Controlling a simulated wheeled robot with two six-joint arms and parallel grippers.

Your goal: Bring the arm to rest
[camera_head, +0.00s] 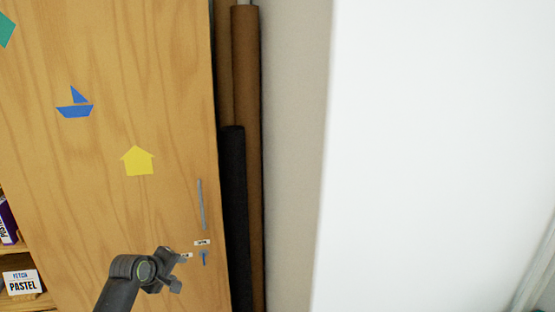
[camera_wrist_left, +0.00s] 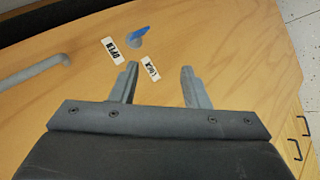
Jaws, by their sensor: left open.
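My left gripper (camera_head: 178,271) is at the lower middle of the head view, in front of a wooden cabinet door (camera_head: 60,180). Its two fingers stand apart with nothing between them in the left wrist view (camera_wrist_left: 159,70). A blue key-like turn piece (camera_head: 204,258) is on the door just right of the gripper; in the wrist view it (camera_wrist_left: 138,33) lies beyond the fingertips. A small label (camera_wrist_left: 112,50) and a second label (camera_wrist_left: 151,68) sit beside it. The gripper appears apart from the turn piece. My right gripper is not in view.
A grey bar handle (camera_head: 202,204) is on the door above the turn piece. Tall brown (camera_head: 247,120) and black (camera_head: 234,200) rolls stand right of the door. A large white surface (camera_head: 440,150) fills the right.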

